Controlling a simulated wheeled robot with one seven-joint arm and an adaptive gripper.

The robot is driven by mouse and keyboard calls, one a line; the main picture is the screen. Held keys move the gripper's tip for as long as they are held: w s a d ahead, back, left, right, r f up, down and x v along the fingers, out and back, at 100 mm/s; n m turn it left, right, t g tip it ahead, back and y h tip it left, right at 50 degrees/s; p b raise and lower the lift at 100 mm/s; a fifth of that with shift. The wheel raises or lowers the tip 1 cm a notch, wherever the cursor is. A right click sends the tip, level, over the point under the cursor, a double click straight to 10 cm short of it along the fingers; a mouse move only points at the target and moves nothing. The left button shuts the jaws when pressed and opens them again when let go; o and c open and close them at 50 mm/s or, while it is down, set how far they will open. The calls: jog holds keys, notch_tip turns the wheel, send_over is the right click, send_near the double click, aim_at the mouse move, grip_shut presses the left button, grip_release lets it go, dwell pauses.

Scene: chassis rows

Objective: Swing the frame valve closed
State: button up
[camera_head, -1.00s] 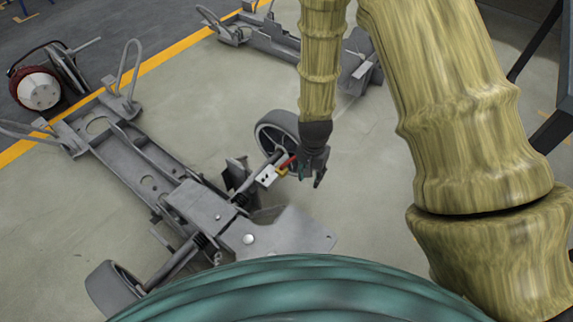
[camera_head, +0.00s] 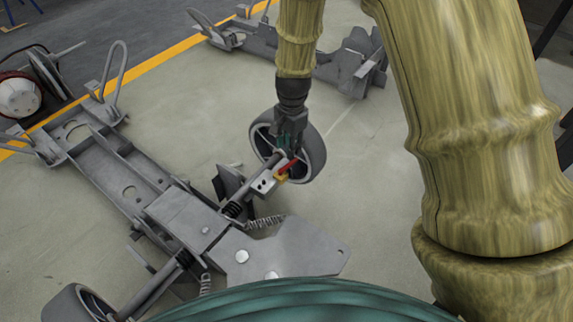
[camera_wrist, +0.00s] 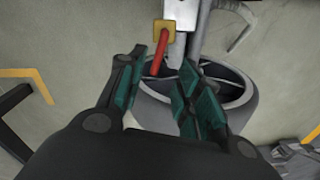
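The frame valve has a red lever handle (camera_head: 289,165) on a brass-coloured body (camera_head: 281,178), fixed at a grey bracket with dark holes (camera_head: 264,183) near the chassis wheel. In the wrist view the red handle (camera_wrist: 159,52) reaches from the brass square (camera_wrist: 164,32) toward the space between my fingers. My gripper (camera_head: 287,148) is just above the handle in the head view. In the wrist view my gripper (camera_wrist: 158,85) has its teal-padded fingers apart, with the handle's end between or just beyond them. I cannot tell whether either finger touches it.
The chassis wheel (camera_head: 314,150) stands right behind the valve. The grey chassis frame (camera_head: 130,185) runs to the upper left, with a flat plate (camera_head: 300,250) in front. Another chassis (camera_head: 345,68) lies at the back. Floor to the right of the wheel is clear.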

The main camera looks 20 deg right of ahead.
aim_at(287, 165)
jog(key=f+b, duration=0.2)
jog(key=f, duration=0.2)
jog(key=f+b, duration=0.2)
jog(key=f, duration=0.3)
jog(key=shift+w+a, duration=0.1)
jog(key=shift+w, duration=0.1)
grip_shut()
